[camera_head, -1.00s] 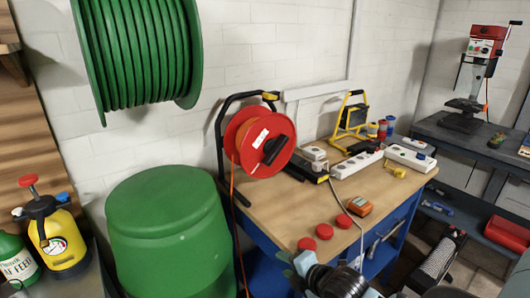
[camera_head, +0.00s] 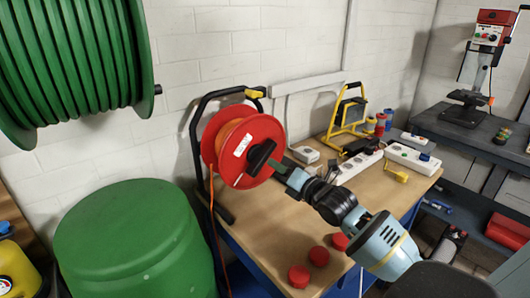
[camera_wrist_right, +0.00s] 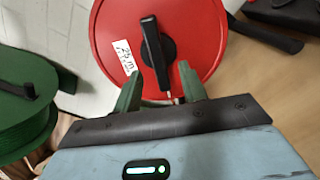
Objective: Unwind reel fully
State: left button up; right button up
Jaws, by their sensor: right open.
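The red cable reel (camera_head: 238,146) stands on its black frame at the left end of the wooden workbench. An orange cable (camera_head: 213,235) hangs from it over the bench edge. Its black crank handle (camera_head: 262,157) sits at the middle of the red face, by a white label. My right gripper (camera_head: 277,163) is at the handle in the head view. In the right wrist view the gripper's green fingers (camera_wrist_right: 158,88) are apart, on either side of the lower end of the handle (camera_wrist_right: 153,55); whether they touch it I cannot tell. My left gripper is not in view.
A large green lidded barrel (camera_head: 135,240) stands left of the bench, below a wall-mounted green hose reel (camera_head: 75,65). Red discs (camera_head: 299,277) lie at the bench front. Power strips (camera_head: 355,165) and a yellow work lamp (camera_head: 345,118) stand behind my right arm.

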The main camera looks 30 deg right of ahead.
aim_at(266, 159)
jog(key=shift+w+a+r, duration=0.1)
jog(key=shift+w+a, duration=0.05)
jog(key=shift+w, duration=1.1)
jog(key=shift+w+a, duration=0.2)
jog(key=shift+w, duration=1.05)
jog(key=shift+w+a+r, duration=0.1)
jog(key=shift+w+a, duration=0.05)
jog(key=shift+w, duration=1.1)
jog(key=shift+c, duration=0.3)
grip_shut()
